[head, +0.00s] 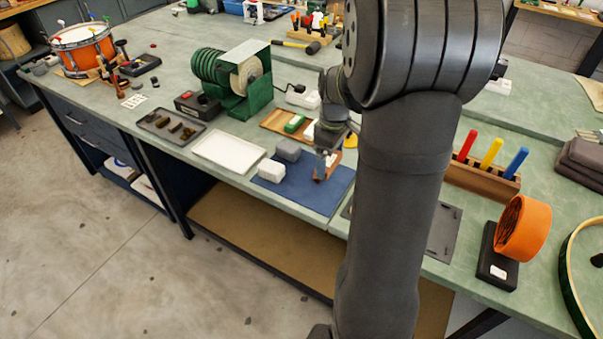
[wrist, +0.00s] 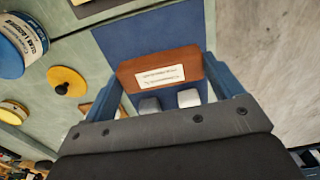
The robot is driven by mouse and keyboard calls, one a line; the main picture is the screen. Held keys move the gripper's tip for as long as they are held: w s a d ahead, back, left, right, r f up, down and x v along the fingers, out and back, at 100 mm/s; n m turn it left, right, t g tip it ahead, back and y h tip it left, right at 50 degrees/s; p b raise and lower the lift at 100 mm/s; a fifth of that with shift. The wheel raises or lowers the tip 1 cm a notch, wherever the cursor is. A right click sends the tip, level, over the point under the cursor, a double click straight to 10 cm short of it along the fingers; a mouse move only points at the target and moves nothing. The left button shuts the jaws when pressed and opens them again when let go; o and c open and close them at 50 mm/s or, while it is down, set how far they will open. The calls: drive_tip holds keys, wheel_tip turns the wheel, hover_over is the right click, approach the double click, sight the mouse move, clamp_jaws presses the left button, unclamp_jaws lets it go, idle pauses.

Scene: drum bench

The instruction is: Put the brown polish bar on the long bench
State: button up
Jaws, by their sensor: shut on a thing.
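The brown polish bar (wrist: 158,66), with a small white label, is between the blue fingers of my gripper (head: 324,171) in the wrist view. My gripper is shut on it. In the head view the bar (head: 319,176) shows only in part at the fingertips, over the blue mat (head: 310,193); whether it touches the mat I cannot tell. A white block (head: 271,169) and a grey block (head: 287,150) stand on the mat, left of the gripper. The long bench (head: 145,105) has a pale green top.
A white tray (head: 228,153) lies left of the mat, with a dark tray (head: 170,127) of small dark pieces beyond it. A green grinding machine (head: 235,85) stands behind. A wooden rack (head: 480,182) with coloured handles and an orange ring (head: 523,228) are at right.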

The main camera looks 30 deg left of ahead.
hover_over(300, 182)
wheel_tip(300, 182, down, 5)
drive_tip(key=shift+s+f, duration=0.1)
drive_tip(key=shift+f, duration=2)
drive_tip(key=o, duration=1)
drive_tip(key=shift+f, duration=0.15)
drive_tip(key=shift+c, duration=0.2)
wheel_tip(300, 182, up, 12)
drive_tip(key=shift+r, duration=0.2)
